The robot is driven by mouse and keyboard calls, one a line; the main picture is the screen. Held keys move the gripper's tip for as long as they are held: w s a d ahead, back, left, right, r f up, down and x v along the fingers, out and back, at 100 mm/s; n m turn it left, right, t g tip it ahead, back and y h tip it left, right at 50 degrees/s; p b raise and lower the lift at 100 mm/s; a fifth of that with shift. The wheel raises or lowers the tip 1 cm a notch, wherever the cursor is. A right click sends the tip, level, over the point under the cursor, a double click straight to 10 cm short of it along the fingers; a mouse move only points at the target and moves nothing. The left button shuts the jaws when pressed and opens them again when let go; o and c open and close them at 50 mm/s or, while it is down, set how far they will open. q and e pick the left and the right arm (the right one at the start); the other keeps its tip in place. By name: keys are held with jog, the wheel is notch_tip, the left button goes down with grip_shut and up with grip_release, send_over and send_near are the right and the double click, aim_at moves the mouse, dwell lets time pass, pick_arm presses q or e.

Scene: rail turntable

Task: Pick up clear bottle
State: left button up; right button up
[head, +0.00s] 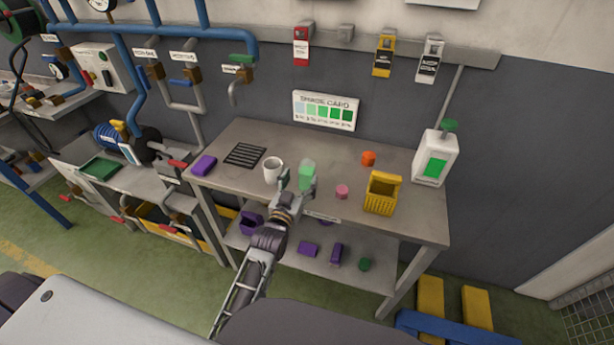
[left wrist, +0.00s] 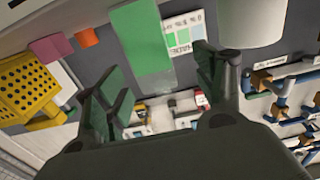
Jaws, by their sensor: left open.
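The clear bottle (head: 306,171) stands on the grey table, looking pale and green-tinted in the head view. In the left wrist view the bottle (left wrist: 142,38) shows a solid green part and a see-through end. My left gripper (head: 296,187) is open at the near side of the bottle. In the left wrist view the fingers of my left gripper (left wrist: 163,78) are spread, with the bottle's see-through end showing between them. I cannot tell whether a finger touches it. My right gripper is not in view.
A white mug (head: 272,170) stands close left of the bottle. A pink piece (head: 342,192), an orange piece (head: 368,158) and a yellow basket (head: 380,203) are to the right. A black rack (head: 245,154) and a purple block (head: 204,165) lie left. A shade card (head: 326,111) hangs behind.

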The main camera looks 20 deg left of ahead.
aim_at(305, 177)
pick_arm(q)
jog(key=shift+w, duration=0.15)
jog(key=shift+w+d+f, duration=0.1)
jog(key=shift+w+d, duration=0.15)
jog(key=shift+w, duration=0.5)
jog(key=shift+w+d+f, duration=0.1)
jog(key=shift+w+d, duration=0.1)
jog(key=shift+w, duration=0.5)
jog(key=shift+w+p, duration=0.3)
jog(key=shift+w, duration=0.65)
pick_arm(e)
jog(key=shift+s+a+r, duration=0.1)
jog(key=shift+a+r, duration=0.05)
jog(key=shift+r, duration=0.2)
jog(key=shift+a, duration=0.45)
pick_arm(q)
jog(key=c, duration=0.9)
jog(key=shift+c, duration=1.1)
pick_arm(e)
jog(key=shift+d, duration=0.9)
